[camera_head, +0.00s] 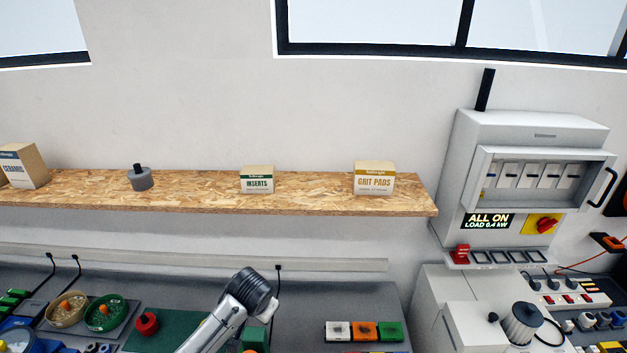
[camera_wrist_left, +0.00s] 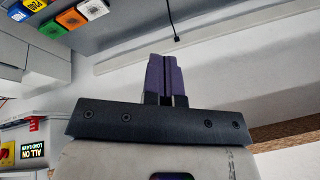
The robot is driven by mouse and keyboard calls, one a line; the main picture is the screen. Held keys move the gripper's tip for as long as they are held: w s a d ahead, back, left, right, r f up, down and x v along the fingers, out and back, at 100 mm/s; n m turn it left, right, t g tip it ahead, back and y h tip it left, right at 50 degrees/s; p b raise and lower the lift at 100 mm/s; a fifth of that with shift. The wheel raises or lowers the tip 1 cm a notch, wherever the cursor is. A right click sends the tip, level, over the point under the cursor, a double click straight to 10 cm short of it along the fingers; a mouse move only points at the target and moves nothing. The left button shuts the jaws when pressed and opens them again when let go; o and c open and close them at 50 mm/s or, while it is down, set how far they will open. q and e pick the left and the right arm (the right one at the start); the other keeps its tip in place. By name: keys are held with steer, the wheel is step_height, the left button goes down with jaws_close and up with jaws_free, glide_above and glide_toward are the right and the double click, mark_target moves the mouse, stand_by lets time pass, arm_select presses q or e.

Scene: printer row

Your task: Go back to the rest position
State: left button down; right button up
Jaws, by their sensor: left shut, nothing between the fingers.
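My left gripper (camera_wrist_left: 168,62) shows in the left wrist view, its two purple fingers pressed together with nothing between them. The fingers point up in that view, toward a bare grey and white surface. In the head view a grey arm with a dark ribbed joint, apparently my left arm, rises from the bottom edge near the middle, below the shelf. Its fingers cannot be made out there. My right gripper is in neither view.
A chipboard shelf (camera_head: 320,206) carries several boxes and a grey knob-topped weight (camera_head: 140,178). A breaker cabinet (camera_head: 535,165) stands right. On the bench are bowls (camera_head: 104,313) and white, orange and green blocks (camera_head: 364,331). The wall above the shelf is clear.

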arm_select(q)
steer(key=s+d+r+m+t+h, duration=0.1)
steer(key=s+d+r+t, duration=0.1)
steer(key=r, duration=0.4)
steer(key=s+d+r+t+h, duration=0.1)
steer(key=s+r+t, duration=0.15)
steer(key=r, duration=0.45)
steer(key=s+a+n+t, duration=0.2)
steer(key=s+a, duration=0.1)
steer(key=s, duration=0.6)
steer(key=s+a+f+n+g, duration=0.1)
steer(key=s+a+f+g, duration=0.1)
steer(key=s+f, duration=0.5)
steer(key=s+a+f+n+g+p, duration=0.1)
steer(key=s+a+f+g, duration=0.2)
steer(key=s+f, duration=0.4)
steer(key=s+a+f+n+g+y+p, duration=0.1)
steer(key=s+f, duration=0.7)
steer(key=s, duration=0.9)
steer(key=shift+a+g, duration=0.75)
steer(key=shift+a, duration=0.2)
steer(key=shift+s, duration=0.1)
